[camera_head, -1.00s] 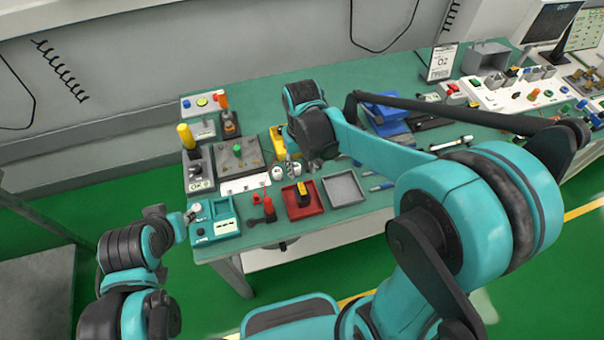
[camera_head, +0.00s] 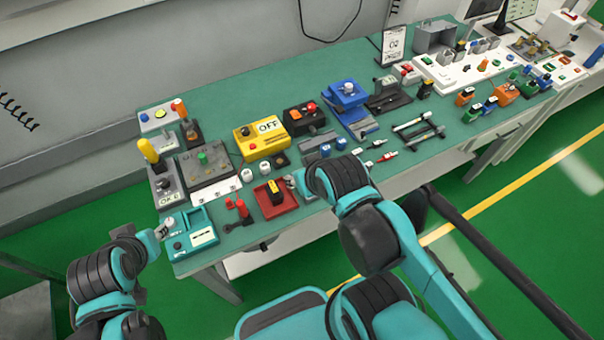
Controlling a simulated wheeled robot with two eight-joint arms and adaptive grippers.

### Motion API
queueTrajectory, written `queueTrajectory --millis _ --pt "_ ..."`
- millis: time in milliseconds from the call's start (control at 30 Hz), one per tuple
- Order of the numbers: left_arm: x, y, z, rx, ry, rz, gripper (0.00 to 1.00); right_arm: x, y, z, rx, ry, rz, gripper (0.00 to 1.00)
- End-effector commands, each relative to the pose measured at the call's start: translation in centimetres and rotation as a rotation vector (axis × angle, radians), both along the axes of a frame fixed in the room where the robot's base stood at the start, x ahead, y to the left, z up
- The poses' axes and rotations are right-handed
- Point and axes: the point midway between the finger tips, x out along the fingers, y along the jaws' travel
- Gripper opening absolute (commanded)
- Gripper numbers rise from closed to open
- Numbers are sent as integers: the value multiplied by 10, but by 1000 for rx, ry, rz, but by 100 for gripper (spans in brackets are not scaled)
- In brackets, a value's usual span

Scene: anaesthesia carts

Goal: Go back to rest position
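My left arm comes in at the lower left. Its gripper (camera_head: 162,231) is small in view, beside the left edge of a teal box (camera_head: 202,238) at the table's front left corner. I cannot tell whether it touches the box or how far its fingers are apart. My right arm is folded at the front of the green table (camera_head: 232,102). Its gripper (camera_head: 292,184) is mostly hidden by the wrist, close to a red tray (camera_head: 284,205) with a black and yellow piece in it. I see nothing clearly held by either gripper.
A yellow box marked OFF (camera_head: 262,138), a blue box (camera_head: 347,95) and a grey panel (camera_head: 211,172) stand farther back. Red pieces (camera_head: 239,211) stand between the grippers. Pens lie right of my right wrist. The green floor (camera_head: 540,215) at the right is clear.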

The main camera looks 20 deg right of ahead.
Motion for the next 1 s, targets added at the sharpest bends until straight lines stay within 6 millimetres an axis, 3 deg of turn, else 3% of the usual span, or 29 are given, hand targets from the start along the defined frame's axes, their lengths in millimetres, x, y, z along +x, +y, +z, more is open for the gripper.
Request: queueTrajectory --millis 367,700,1000 --pt "0 0 -9 0 0 0 30 0 0 -9 0 -1 0 39" --pt "0 0 -77 0 0 0 30 0 0 -76 0 0 0 39" --pt "0 0 -73 0 0 0 30 0 0 -73 0 -1 0 39"
